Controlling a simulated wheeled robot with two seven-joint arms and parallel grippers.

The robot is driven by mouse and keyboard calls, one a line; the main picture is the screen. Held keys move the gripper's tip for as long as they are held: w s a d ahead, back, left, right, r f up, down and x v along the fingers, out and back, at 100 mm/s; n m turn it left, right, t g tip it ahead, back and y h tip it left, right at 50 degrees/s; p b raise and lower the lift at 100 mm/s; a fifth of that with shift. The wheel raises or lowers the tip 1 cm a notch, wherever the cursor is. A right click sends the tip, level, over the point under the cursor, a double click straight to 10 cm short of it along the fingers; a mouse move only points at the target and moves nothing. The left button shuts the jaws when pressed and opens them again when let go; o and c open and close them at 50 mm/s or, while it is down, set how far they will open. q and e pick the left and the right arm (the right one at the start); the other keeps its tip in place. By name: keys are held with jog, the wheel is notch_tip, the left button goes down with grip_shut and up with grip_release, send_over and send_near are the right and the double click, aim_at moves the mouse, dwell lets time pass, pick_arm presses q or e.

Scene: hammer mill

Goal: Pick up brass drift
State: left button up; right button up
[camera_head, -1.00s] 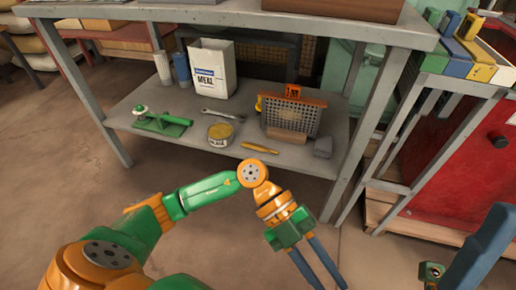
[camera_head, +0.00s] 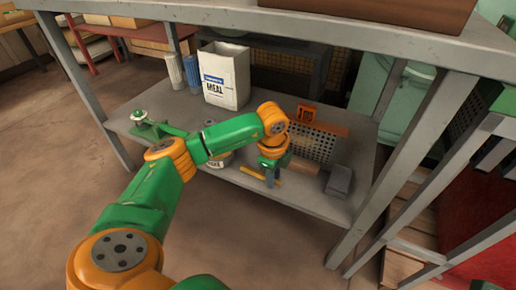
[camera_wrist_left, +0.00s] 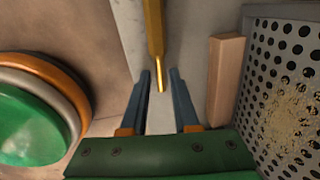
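The brass drift (camera_wrist_left: 155,35) is a yellow-gold rod with a thinner shiny end, lying on the grey lower shelf. In the head view the brass drift (camera_head: 252,171) is partly hidden behind my left gripper (camera_head: 271,182), which points down over it. In the left wrist view my left gripper (camera_wrist_left: 160,75) is open, its two blue fingers apart. The thin end of the drift shows between the fingertips, with nothing clamped. I cannot tell the height gap between them. My right gripper is not in view.
A perforated screen (camera_wrist_left: 290,90) and a wooden block (camera_wrist_left: 225,78) stand close to the right of the fingers. A grey block (camera_head: 339,180), a meal bag (camera_head: 226,75) and a tin (camera_head: 219,158) are on the same shelf. The tabletop (camera_head: 390,50) overhangs it.

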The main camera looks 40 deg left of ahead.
pick_arm(q)
jog(key=shift+f, duration=0.1)
grip_shut()
dwell(1.4)
